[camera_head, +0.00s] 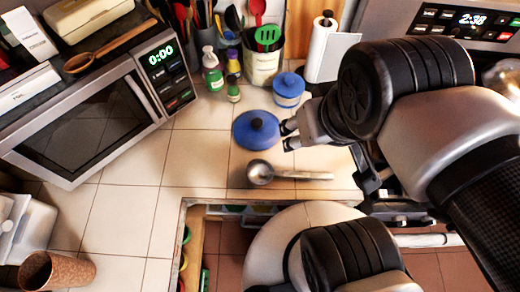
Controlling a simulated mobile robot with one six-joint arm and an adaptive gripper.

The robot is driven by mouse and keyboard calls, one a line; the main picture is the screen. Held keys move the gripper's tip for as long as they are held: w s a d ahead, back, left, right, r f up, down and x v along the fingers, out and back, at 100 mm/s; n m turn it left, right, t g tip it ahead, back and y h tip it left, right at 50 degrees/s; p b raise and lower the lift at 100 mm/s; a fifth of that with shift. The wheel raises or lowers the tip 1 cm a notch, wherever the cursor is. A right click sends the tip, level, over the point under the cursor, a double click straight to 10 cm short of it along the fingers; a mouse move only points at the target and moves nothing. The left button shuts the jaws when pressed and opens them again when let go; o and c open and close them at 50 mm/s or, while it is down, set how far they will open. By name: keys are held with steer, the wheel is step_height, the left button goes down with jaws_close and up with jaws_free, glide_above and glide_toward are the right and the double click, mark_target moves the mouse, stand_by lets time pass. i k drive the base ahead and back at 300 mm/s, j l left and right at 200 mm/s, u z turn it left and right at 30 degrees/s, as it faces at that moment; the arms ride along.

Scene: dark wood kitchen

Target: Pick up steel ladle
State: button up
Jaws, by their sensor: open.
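The steel ladle (262,173) lies on the white tiled counter near its front edge. Its round bowl is at the left and its handle (305,176) points right. My gripper (288,137) is open and empty, with its fingertips pointing left. In the picture it sits above the ladle, beside the right edge of a blue lid. Its height over the counter is hard to tell.
The blue lid with a dark knob (256,129) lies close to my fingertips. A blue jar (289,89), a utensil holder (262,65), bottles (213,72) and a paper towel roll (329,48) stand behind. A microwave (95,115) is at left. An open drawer (205,235) is below the counter edge.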

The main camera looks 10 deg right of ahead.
mark_target(259, 171)
steer(key=u, duration=0.2)
steer(key=k+j+z, duration=0.15)
steer(key=k, duration=0.2)
steer(key=l+z, duration=0.1)
steer(key=z, duration=0.4)
steer(key=l+z, duration=0.1)
steer(key=z, duration=0.4)
steer(key=l+z, duration=0.1)
steer(key=z, duration=0.4)
steer(key=u, duration=1.7)
